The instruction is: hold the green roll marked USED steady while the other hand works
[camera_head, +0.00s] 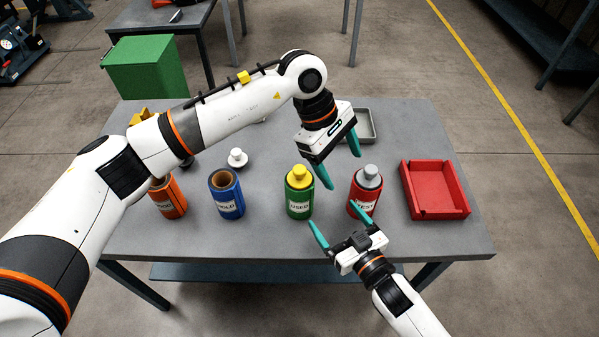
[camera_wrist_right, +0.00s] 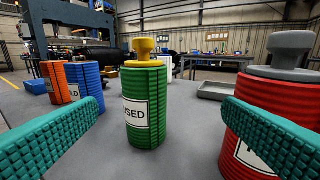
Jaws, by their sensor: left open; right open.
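The green roll marked USED (camera_head: 299,205) stands upright on the grey table, with a yellow knobbed plug (camera_head: 299,175) in its top. In the right wrist view the green roll (camera_wrist_right: 146,115) stands ahead, between the two fingers and apart from both. My right gripper (camera_head: 332,214) is open and empty, low in front of the table edge side of the green and red rolls. My left gripper (camera_head: 341,168) is open and empty, above and right of the green roll, its fingers pointing down. Neither gripper visibly touches the green roll.
A red roll (camera_head: 363,193) with a grey plug stands close right. A blue roll (camera_head: 227,203) and orange roll (camera_head: 171,205) stand left. A loose white plug (camera_head: 237,159) lies behind. A red tray (camera_head: 463,207) sits right, a grey tray (camera_head: 372,125) behind. A green bin (camera_head: 145,68) stands beyond.

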